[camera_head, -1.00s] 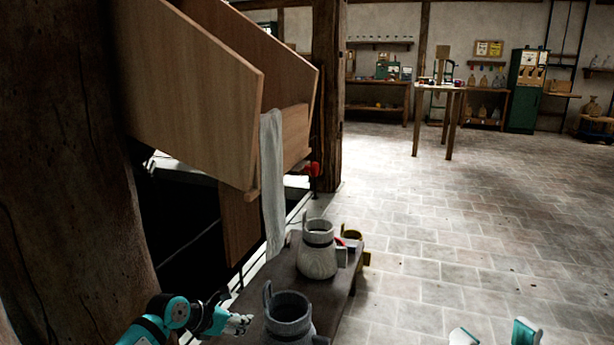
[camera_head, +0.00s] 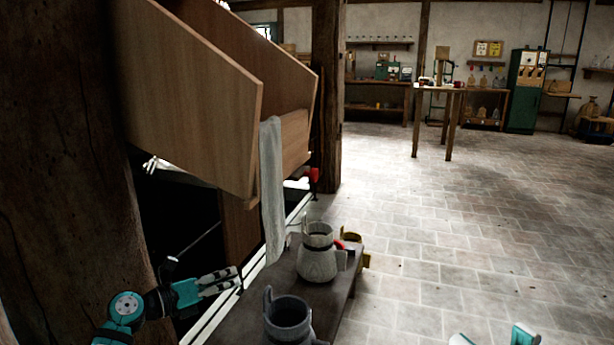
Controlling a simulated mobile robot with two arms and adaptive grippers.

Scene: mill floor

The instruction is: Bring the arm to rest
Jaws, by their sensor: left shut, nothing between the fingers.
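My left arm comes in at the lower left, teal and black. Its gripper (camera_head: 232,279) is shut and empty, with grey fingers pointing right. It is above the left edge of a low dark bench, to the left of the jugs and apart from them. Of my right arm, only teal and white parts show at the bottom edge on the right; I cannot make out its fingers there.
A wooden hopper (camera_head: 205,105) with a hanging cloth (camera_head: 271,190) stands above. A thick post (camera_head: 65,170) is at left. Floor at right is clear.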

